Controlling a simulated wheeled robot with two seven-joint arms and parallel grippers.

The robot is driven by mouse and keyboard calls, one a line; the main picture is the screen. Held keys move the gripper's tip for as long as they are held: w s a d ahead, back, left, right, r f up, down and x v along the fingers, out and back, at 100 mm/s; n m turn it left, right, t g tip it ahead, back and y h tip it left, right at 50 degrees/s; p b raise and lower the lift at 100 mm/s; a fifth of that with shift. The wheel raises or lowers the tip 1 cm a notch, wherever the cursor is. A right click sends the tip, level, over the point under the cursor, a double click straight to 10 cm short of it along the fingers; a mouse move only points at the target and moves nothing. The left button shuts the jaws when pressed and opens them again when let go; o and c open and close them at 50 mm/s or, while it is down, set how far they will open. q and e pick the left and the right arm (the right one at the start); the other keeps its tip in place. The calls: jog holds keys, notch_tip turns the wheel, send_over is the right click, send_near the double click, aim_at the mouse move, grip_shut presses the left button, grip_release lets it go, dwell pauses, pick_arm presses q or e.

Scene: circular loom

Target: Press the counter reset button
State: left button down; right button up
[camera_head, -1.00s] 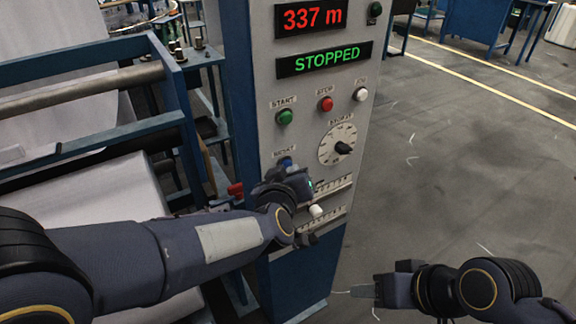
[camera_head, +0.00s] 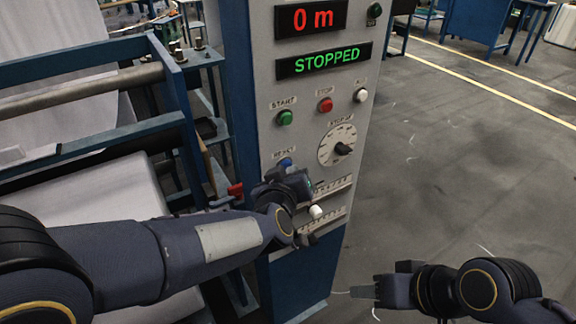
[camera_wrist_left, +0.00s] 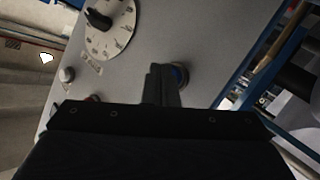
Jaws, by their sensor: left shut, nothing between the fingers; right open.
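The blue reset button (camera_head: 286,162) sits under a RESET label on the grey control panel (camera_head: 300,95). The counter display (camera_head: 311,17) reads 0 m in red. My left gripper (camera_head: 287,172) is shut and empty, at the button in the head view. In the left wrist view, the shut fingertips (camera_wrist_left: 164,72) are just beside the blue button (camera_wrist_left: 180,76) and partly cover it. I cannot tell whether they touch it. My right gripper (camera_head: 364,288) is open and empty, low over the floor at the right.
A green STOPPED display (camera_head: 324,60), green start button (camera_head: 285,117), red stop button (camera_head: 325,104), white jog button (camera_head: 361,95) and dial (camera_head: 338,144) are nearby. A white slider knob (camera_head: 316,211) is lower.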

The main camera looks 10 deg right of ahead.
pick_arm(q)
jog(key=shift+s+d, duration=0.2)
jog(key=shift+s, duration=0.4)
jog(key=s, duration=0.1)
jog(key=s+d+p, duration=0.1)
jog(key=s, duration=0.1)
jog(key=s+p, duration=0.1)
jog(key=shift+s+d, duration=0.35)
dwell(0.6)
